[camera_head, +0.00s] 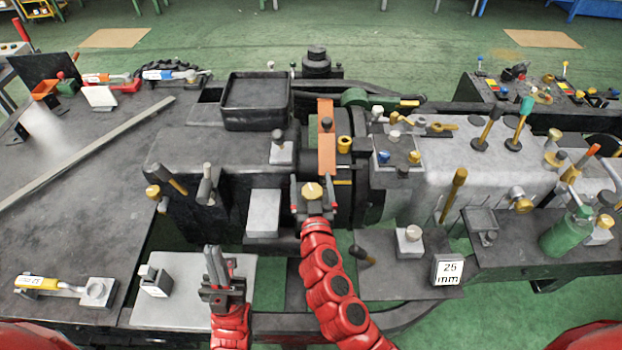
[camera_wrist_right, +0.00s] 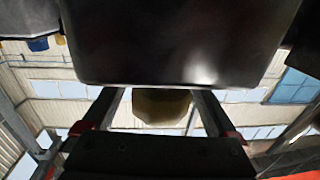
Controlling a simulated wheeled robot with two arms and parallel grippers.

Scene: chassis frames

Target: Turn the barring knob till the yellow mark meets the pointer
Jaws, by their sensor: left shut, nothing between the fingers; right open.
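A yellow-tan knob (camera_head: 312,190) sits at the front middle of the machine. My right gripper (camera_head: 313,192) is open with its fingers on either side of the knob. In the right wrist view the knob (camera_wrist_right: 161,105) shows between the two fingers, below a dark block; I cannot tell whether they touch it. A dark wheel (camera_head: 343,205) behind carries a small yellow mark (camera_head: 343,182). An upright orange plate (camera_head: 327,150) stands above it; I cannot tell which part is the pointer. My left gripper (camera_head: 213,258) is shut and empty over the pale plate at front left.
A black tray (camera_head: 256,102) stands behind the knob. A pale block (camera_head: 263,214) is just left of the right gripper. Levers and knobs (camera_head: 455,190) crowd the grey housing at right. The left bench (camera_head: 80,220) has free room.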

